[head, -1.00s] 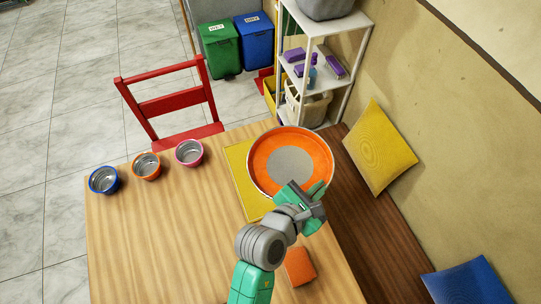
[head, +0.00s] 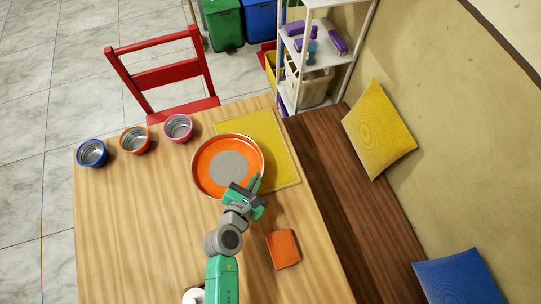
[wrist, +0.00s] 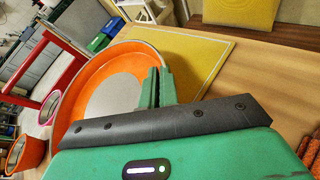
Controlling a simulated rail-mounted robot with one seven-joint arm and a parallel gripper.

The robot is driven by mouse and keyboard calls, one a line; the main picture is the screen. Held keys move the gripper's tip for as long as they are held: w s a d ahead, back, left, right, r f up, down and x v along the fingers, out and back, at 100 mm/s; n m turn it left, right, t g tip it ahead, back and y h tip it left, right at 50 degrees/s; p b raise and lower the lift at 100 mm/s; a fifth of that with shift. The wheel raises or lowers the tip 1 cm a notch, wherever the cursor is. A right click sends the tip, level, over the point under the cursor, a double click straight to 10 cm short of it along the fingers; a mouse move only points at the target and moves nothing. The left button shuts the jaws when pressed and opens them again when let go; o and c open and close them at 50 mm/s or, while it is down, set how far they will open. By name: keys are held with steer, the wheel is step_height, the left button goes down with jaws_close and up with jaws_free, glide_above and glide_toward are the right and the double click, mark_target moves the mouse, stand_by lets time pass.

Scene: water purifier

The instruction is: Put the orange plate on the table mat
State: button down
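The orange plate (head: 228,164) has a grey centre and a pale rim. In the head view it covers the left part of the yellow table mat (head: 278,150) and reaches past the mat's left edge over bare wood. My gripper (head: 252,185) is at the plate's near right rim. In the wrist view the green fingers (wrist: 158,78) are close together at the rim of the plate (wrist: 105,102), and they look shut on it. The plate looks roughly level. I cannot tell whether its underside touches the mat or table.
Blue, orange and pink bowls (head: 178,127) stand at the table's left back. An orange napkin-like square (head: 283,248) lies at the right front. A red chair (head: 163,80) is behind the table, a wooden bench (head: 345,205) on the right. The table's left front is largely clear.

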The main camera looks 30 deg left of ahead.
glide_above(281, 165)
steer(key=s, duration=0.1)
steer(key=shift+a+f+b, duration=0.2)
steer(key=shift+f+b, duration=0.25)
steer(key=f+b, duration=0.2)
steer(key=w+f+b, duration=0.1)
steer(key=b, duration=0.1)
steer(key=shift+w+d+f, duration=0.1)
steer(key=shift+f, duration=0.25)
steer(key=shift+s+f+b, duration=0.2)
steer(key=shift+f+b, duration=0.05)
steer(key=shift+b, duration=0.3)
steer(key=shift+w+r+p, duration=0.1)
steer(key=shift+r+p, duration=0.2)
steer(key=shift+r, duration=0.05)
steer(key=shift+f, duration=0.2)
steer(key=c, duration=1.7)
jaws_free()
steer(key=shift+r, duration=0.2)
steer(key=p+v, duration=0.4)
steer(key=v, duration=0.8)
